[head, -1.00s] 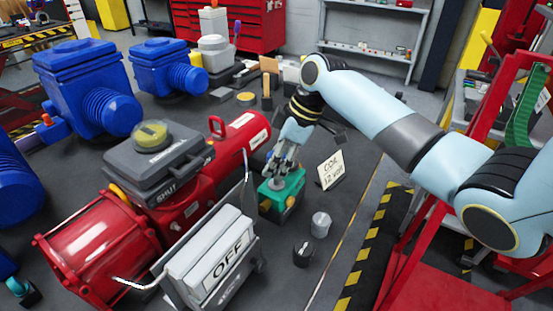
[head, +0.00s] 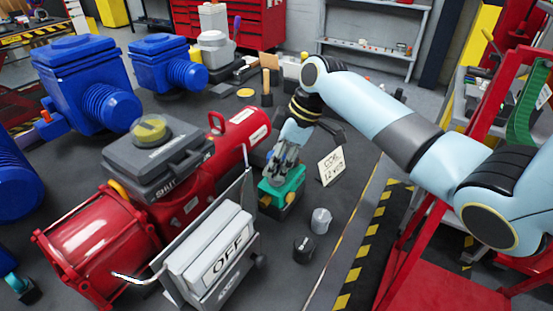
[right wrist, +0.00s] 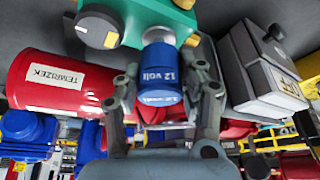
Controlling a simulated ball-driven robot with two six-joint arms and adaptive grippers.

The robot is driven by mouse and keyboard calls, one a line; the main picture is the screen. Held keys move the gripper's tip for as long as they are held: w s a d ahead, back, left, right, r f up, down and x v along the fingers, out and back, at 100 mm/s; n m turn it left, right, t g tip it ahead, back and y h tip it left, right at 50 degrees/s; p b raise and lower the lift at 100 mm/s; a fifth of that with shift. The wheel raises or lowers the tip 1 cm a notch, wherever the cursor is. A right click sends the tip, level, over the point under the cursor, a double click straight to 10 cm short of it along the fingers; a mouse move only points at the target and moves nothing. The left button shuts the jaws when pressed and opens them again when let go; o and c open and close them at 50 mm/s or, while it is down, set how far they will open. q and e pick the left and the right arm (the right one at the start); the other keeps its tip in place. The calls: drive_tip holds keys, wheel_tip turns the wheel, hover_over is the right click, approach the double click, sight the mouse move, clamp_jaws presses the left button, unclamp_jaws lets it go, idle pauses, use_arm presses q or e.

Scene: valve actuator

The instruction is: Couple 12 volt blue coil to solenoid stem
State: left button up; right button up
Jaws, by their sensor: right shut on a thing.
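The blue coil marked "12 volt" (right wrist: 160,75) is between the fingers of my right gripper (right wrist: 165,95), which is shut on it. In the right wrist view, the teal solenoid valve body (right wrist: 150,15) is right behind the coil's far end. A grey metal ring (right wrist: 157,36), apparently at the stem, shows between the two. The coil looks lined up with it, but I cannot tell how far it sits on the stem. In the head view my right gripper (head: 284,160) is directly over the teal body (head: 283,188) and hides most of the coil. My left gripper is out of view.
A "COIL 12 volt" sign (head: 331,167) stands right of the teal body. A silver cylinder (head: 320,221) and a black one (head: 303,249) stand in front. The red actuator (head: 95,250) and white OFF box (head: 212,255) crowd the left. Blue housings (head: 85,85) stand behind.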

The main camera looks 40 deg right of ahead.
drive_tip(key=shift+f+b, duration=0.55)
drive_tip(key=shift+f, duration=0.55)
drive_tip(key=o, duration=1.3)
drive_tip(key=shift+d+r, duration=0.1)
drive_tip(key=shift+r, duration=0.1)
drive_tip(key=v, duration=1.1)
drive_tip(key=shift+s+r, duration=0.1)
drive_tip(key=shift+r, duration=0.2)
